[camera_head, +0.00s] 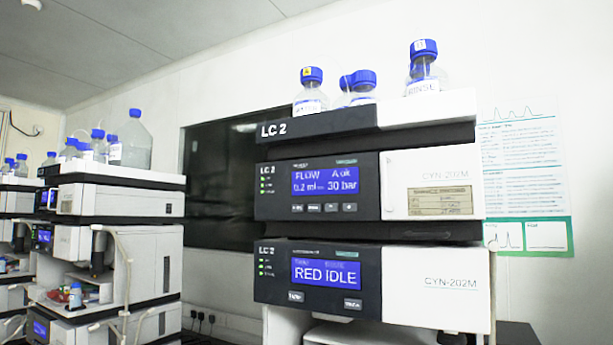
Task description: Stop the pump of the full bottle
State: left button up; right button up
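The near stack is marked LC 2. Its upper module (420,168) has a blue screen (325,179) reading "FLOW", "A ok", "0.2 ml" and "30 bar", with a row of small buttons (330,208) below it. The lower module (436,282) has a blue screen (326,273) reading "RED IDLE", with two buttons below. On the top tray (330,122) stand several blue-capped bottles: a front left bottle (310,100) with a partly readable label, others behind it, and a bottle labelled "RINSE" (425,75) at right. Their fill levels are not clear. Neither gripper is in view.
Another stack (120,205) stands at left with several blue-capped bottles (136,145) on top; more equipment is cut off at the far left edge. A dark window panel (220,190) is behind. A printed poster (525,160) hangs on the right wall.

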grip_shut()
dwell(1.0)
